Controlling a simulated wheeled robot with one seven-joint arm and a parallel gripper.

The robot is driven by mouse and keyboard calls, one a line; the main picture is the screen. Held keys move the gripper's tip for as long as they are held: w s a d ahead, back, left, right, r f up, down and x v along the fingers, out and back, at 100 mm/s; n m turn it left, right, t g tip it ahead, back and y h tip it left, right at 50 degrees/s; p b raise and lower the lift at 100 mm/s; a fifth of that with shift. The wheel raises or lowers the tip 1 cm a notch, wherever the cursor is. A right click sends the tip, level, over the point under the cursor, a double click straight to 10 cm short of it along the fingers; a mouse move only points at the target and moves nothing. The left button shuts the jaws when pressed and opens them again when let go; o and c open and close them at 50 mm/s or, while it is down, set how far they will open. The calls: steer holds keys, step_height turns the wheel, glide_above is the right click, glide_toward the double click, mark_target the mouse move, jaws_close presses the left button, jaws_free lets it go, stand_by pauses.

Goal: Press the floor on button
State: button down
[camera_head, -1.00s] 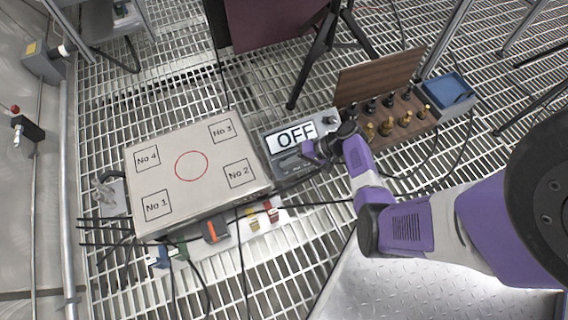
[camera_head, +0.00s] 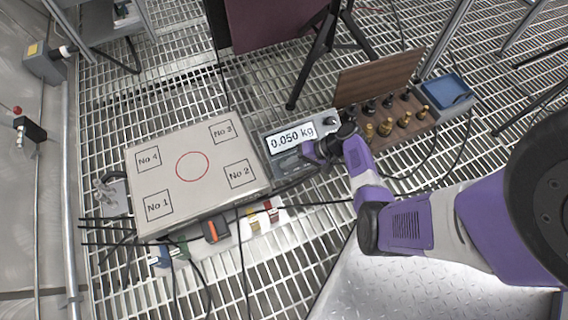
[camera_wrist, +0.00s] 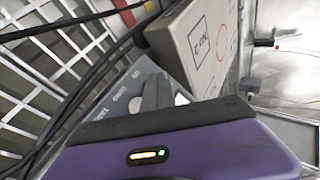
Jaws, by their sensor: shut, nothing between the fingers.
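A scale indicator box with a white display (camera_head: 292,138) stands on the grating in the middle of the head view, and the display reads 0.050 kg. My gripper (camera_head: 312,152) is shut and empty, with its tip at the lower front of this box. In the wrist view the box's grey panel (camera_wrist: 128,100) shows lettering and lies just beyond my gripper. The button itself is hidden behind the gripper, and I cannot tell whether the fingers touch it. The scale platform (camera_head: 205,192), marked No 1 to No 4 with a red circle, is to the left.
A wooden case (camera_head: 400,138) with dark and brass weights stands right of the indicator, beside a blue tray (camera_head: 447,90). Black cables cross the grating below. An orange-marked block (camera_head: 214,230) lies in front of the platform. A black tripod (camera_head: 322,62) stands behind.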

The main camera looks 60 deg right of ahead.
steer(key=p, duration=0.1)
steer(key=r+p, duration=0.1)
steer(key=s+r, duration=0.1)
steer(key=shift+a+r+p, duration=0.15)
steer(key=shift+a+p, duration=0.2)
steer(key=shift+p, duration=0.05)
steer(key=s+r+p, duration=0.1)
steer(key=s+a+r+p, duration=0.1)
steer(key=p, duration=0.1)
steer(key=shift+a+r, duration=0.15)
steer(key=shift+r, duration=0.15)
steer(key=shift+w, duration=0.1)
stand_by(0.3)
